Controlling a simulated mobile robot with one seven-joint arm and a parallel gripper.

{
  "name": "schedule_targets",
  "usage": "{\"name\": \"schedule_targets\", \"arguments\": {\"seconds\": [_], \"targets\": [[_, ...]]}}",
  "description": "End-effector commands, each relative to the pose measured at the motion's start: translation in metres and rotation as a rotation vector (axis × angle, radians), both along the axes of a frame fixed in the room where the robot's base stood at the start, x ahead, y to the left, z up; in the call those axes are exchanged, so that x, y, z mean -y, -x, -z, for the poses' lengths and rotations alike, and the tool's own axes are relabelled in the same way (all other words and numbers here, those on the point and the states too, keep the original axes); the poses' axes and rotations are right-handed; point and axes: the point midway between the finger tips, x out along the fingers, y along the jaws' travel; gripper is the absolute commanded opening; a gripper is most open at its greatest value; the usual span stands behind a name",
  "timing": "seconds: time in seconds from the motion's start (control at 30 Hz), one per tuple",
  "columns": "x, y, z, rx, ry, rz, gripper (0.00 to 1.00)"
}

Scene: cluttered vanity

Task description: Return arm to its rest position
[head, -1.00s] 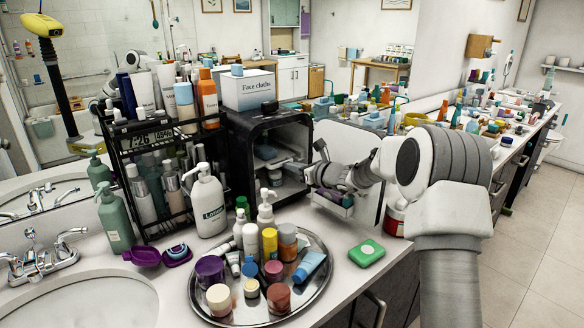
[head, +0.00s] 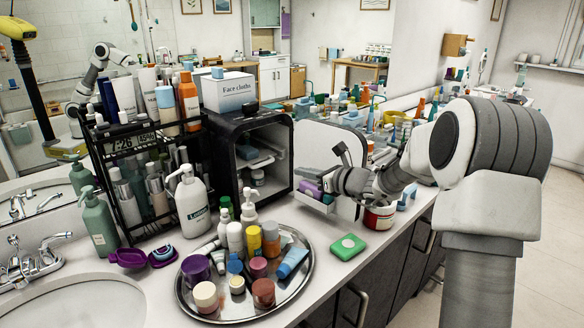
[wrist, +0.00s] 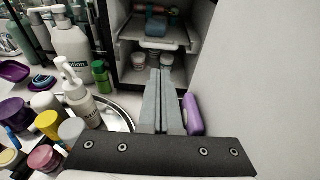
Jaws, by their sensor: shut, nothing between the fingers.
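My gripper (head: 326,181) is in front of the open black cabinet, beside the inner face of its white door (head: 318,142). In the wrist view my gripper (wrist: 164,70) has its two long grey fingers together, pointing towards the cabinet opening, with nothing between them. My arm stretches from the right side of the head view, over the counter, to the gripper. The black cabinet (head: 246,123) has a pulled-out white shelf inside, with small jars below it in the wrist view (wrist: 139,61).
A purple item (wrist: 193,115) sits close to the fingers, in the door bin. A round metal tray (head: 310,274) crowded with bottles and jars stands in front. A green soap box (head: 347,247) and a red-and-white tub (head: 379,216) stand near the counter edge. The floor at right is clear.

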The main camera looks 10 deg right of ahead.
Motion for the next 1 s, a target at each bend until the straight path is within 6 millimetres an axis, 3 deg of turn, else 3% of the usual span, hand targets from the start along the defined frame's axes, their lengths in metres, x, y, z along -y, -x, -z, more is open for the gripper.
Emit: {"name": "schedule_targets", "arguments": {"seconds": [0.13,0.23,0.4,0.57,0.77,1.0], "targets": [[-0.015,0.017,-0.017,0.028,0.085,-0.065,0.0],[-0.039,0.044,-0.036,0.074,0.227,-0.174,0.0],[-0.079,0.109,-0.066,0.181,0.545,-0.412,0.0],[-0.098,0.173,-0.083,0.284,0.839,-0.631,0.0],[-0.099,0.25,-0.096,0.411,1.192,-0.894,0.0],[-0.073,0.333,-0.107,0.551,1.598,-1.197,0.0]]}}
